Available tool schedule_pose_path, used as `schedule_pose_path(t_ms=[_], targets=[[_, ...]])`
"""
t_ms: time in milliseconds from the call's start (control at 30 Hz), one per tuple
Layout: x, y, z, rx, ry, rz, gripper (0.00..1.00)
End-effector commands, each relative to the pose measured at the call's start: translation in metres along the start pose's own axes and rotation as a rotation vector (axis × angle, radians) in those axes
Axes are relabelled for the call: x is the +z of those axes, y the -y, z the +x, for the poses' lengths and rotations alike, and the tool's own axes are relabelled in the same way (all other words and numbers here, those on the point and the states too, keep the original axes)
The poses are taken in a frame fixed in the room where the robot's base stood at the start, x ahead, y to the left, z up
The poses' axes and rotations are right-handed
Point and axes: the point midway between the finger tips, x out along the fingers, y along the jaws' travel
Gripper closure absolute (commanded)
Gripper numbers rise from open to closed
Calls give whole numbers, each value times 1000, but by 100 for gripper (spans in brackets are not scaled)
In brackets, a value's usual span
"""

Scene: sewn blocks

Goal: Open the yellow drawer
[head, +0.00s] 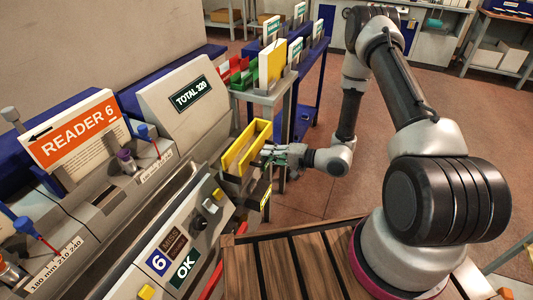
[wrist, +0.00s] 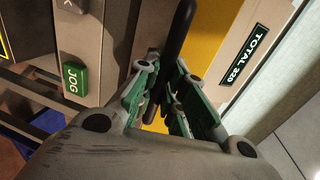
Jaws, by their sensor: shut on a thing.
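The yellow drawer (head: 251,157) is in the middle of the head view, beside the grey machine. It stands out with its hollow inside showing from above. In the wrist view its yellow front (wrist: 207,32) lies behind a dark bar handle (wrist: 178,35). My gripper (head: 268,150) is at the drawer's right side in the head view. In the wrist view my gripper (wrist: 163,88) has its green-padded fingers on either side of the handle, shut on it.
A green JOG button (wrist: 75,78) is near my gripper. A slatted wooden surface (head: 290,268) is in front. Open floor (head: 310,205) lies to the right.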

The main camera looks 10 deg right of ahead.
Motion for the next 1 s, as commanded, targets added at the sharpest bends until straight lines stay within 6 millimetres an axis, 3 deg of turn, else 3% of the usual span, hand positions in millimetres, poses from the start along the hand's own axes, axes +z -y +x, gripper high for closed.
schedule_pose_path(t_ms=[33, 133, 533, 1000], targets=[[0, -1, 0, 2, -1, 1, 83], [0, -1, 0, 2, -1, 1, 66], [-1, 0, -7, 1, -2, 1, 66], [-2, 0, -100, 0, -6, 2, 66]])
